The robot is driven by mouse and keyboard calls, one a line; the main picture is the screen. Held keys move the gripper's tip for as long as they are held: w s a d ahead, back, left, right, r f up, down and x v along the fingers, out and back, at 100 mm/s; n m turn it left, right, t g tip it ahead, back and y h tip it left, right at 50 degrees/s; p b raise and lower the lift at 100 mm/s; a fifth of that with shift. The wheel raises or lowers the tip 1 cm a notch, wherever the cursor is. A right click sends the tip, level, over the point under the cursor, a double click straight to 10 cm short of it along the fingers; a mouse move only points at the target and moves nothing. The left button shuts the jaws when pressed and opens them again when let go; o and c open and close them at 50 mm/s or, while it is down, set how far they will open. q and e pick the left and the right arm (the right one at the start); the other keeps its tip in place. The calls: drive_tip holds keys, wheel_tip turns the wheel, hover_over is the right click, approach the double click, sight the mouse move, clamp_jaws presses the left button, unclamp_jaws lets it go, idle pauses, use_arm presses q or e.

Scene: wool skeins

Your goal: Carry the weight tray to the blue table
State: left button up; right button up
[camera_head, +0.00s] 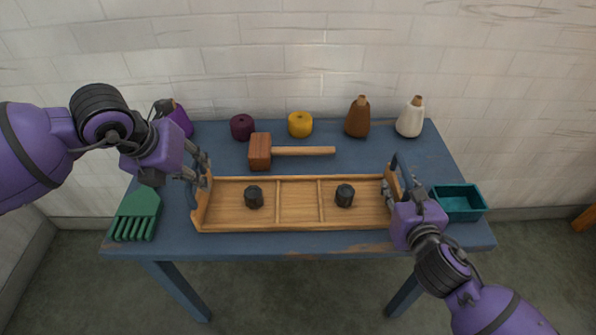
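The weight tray (298,220) is a long, shallow wooden tray with raised ends, lying across the front of the blue table (330,243). Two crossbars divide it. One dark weight (254,197) stands in the left compartment and another dark weight (344,195) in the right one. My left gripper (202,171) is at the tray's left end, its fingers apart beside the bluish left handle. My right gripper (391,184) is at the right end by the bluish right handle (403,168). Its own body partly hides its fingers, so its grip is unclear.
A mallet (260,151) lies behind the tray. Burgundy (242,127) and yellow (300,124) skeins, and brown (358,118), cream (410,118) and purple (181,119) cones stand along the back. A green comb-like tool (136,213) lies left; a teal bin (459,203) stands right.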

drive_tip(key=shift+s+r, duration=0.1)
drive_tip(key=shift+s, duration=0.1)
drive_tip(key=v, duration=1.1)
drive_tip(key=shift+s+r, duration=0.15)
drive_tip(key=shift+s, duration=0.15)
use_arm(q)
drive_tip(key=v, duration=1.1)
drive_tip(key=shift+s+r, duration=0.15)
drive_tip(key=shift+r, duration=0.1)
